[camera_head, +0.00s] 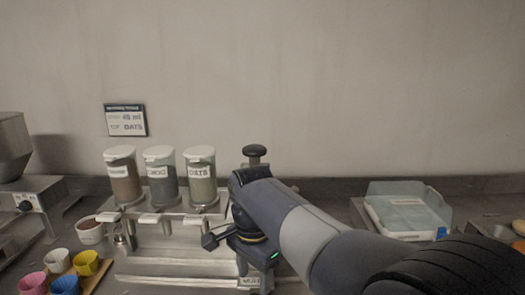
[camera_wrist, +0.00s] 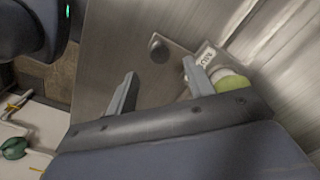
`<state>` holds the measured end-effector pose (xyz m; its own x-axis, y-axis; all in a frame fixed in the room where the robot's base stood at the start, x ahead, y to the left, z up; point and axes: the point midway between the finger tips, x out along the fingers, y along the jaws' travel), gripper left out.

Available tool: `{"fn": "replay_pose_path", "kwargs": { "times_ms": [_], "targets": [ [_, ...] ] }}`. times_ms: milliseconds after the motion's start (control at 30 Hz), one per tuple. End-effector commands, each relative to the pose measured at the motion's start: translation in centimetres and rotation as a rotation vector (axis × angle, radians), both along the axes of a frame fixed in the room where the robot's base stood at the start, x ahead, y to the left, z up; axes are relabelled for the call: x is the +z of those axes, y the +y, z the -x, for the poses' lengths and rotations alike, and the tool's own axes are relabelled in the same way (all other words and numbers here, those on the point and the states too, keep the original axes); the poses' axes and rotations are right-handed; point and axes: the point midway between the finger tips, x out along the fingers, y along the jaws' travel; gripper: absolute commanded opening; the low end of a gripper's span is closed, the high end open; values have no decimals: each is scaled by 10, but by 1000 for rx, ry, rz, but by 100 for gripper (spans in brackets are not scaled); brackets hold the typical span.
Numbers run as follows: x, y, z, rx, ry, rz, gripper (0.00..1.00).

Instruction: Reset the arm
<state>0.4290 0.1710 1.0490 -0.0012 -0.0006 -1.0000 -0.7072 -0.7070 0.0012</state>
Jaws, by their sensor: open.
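My gripper (camera_wrist: 160,88) shows in the wrist view with its two grey fingers spread apart. Nothing is between them. A grey metal surface with a dark round knob lies behind the fingers. In the head view my arm reaches in from the lower right to the counter, in front of a device with a black top knob (camera_head: 254,152). My wrist, with a green light, is low there, just right of the dispensers. The fingertips cannot be made out in that view, and the arm hides much of that device.
Three lidded dispensers, the right one labelled OATS (camera_head: 200,178), stand on a metal rack left of my arm. Coloured cups (camera_head: 86,262) and a bowl (camera_head: 90,230) are at the lower left.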

Motion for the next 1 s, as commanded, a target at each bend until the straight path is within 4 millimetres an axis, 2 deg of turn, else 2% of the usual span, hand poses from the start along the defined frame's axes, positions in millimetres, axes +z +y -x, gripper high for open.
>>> {"fn": "replay_pose_path", "kwargs": {
  "times_ms": [33, 300, 1000],
  "targets": [
    [-12, 0, 1, 0, 4, 2, 50],
    [-67, 0, 1, 0, 4, 2, 50],
    [-67, -133, 1, -5, 1, 0, 50]
  ]
}}
